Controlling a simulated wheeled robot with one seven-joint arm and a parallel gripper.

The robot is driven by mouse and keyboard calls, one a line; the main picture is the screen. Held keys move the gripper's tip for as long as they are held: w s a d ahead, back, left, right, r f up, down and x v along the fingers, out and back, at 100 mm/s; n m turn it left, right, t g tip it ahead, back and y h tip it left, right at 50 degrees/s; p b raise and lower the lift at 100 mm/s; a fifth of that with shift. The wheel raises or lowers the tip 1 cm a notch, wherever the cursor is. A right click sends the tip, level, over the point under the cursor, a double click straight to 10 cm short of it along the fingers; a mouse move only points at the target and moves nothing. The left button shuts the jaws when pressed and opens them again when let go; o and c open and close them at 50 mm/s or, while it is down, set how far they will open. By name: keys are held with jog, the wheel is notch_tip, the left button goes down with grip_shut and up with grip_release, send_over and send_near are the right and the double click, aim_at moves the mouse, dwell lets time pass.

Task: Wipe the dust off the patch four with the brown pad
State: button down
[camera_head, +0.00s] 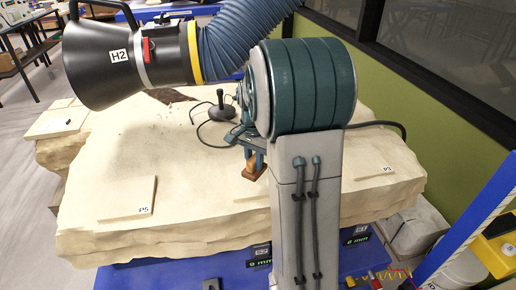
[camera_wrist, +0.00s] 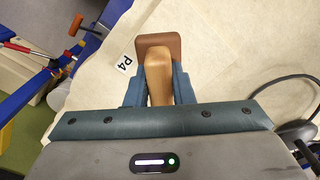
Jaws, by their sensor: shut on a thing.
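The brown pad (camera_wrist: 171,42) is a flat brown block with a lighter tan wooden handle. My gripper (camera_wrist: 159,92) is shut on the handle, with one finger on each side. In the head view, the brown pad (camera_head: 254,170) hangs below my gripper (camera_head: 252,153), over the pale rock slab. Patch four (camera_wrist: 203,48) is a pale flat area under and around the pad, with its "P4" tag (camera_wrist: 125,65) just left of the pad. I cannot tell whether the pad touches it.
The rock slab (camera_head: 190,180) carries patch P5 (camera_head: 126,203) at front left and patch P3 (camera_head: 374,172) at right. A black H2 extraction hood (camera_head: 100,62) with a blue hose (camera_head: 245,35) hangs above. A black-based device (camera_head: 219,111) with a cable stands behind my gripper.

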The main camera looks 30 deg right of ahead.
jog(key=shift+r+p, duration=0.55)
jog(key=shift+r, duration=0.6)
jog(key=shift+s+f, duration=0.1)
dwell(1.5)
